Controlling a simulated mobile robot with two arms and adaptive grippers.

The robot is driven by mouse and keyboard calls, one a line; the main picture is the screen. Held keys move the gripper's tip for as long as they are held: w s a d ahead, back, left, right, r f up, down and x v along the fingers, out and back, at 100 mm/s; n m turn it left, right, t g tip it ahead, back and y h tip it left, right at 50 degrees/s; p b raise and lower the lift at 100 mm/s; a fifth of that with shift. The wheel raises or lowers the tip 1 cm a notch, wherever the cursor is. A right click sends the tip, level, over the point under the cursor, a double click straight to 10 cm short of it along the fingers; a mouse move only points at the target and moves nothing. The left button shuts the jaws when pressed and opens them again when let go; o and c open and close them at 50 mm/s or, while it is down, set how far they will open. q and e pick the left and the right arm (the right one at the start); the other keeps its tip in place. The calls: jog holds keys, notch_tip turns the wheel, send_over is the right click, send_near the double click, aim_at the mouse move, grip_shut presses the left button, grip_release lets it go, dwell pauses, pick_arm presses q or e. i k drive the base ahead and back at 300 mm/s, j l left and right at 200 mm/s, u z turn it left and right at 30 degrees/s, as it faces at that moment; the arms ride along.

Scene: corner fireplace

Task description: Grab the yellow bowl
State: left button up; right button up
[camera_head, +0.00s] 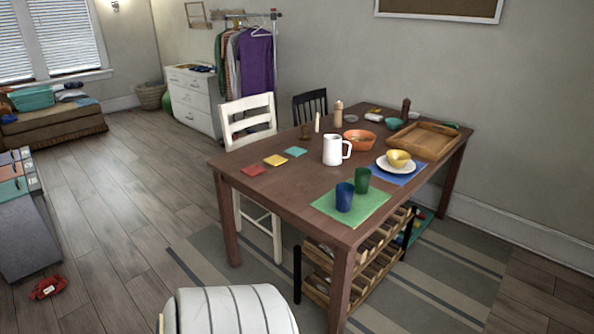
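The yellow bowl (398,157) is small and upright. It sits on a white plate (383,166), which lies on a blue placemat (412,174) near the right side of the brown wooden table (290,197). No gripper shows in the head view, so I cannot see the state of either one.
An orange bowl (359,146), white pitcher (332,150), wooden tray (446,143), blue cup (344,197) and green cup (362,180) share the table. A wooden rack (376,270) stands below. A striped white rounded object (232,312) is at the front. Floor at left is mostly clear.

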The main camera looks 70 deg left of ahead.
aim_at(396, 158)
jog(key=u, duration=1.85)
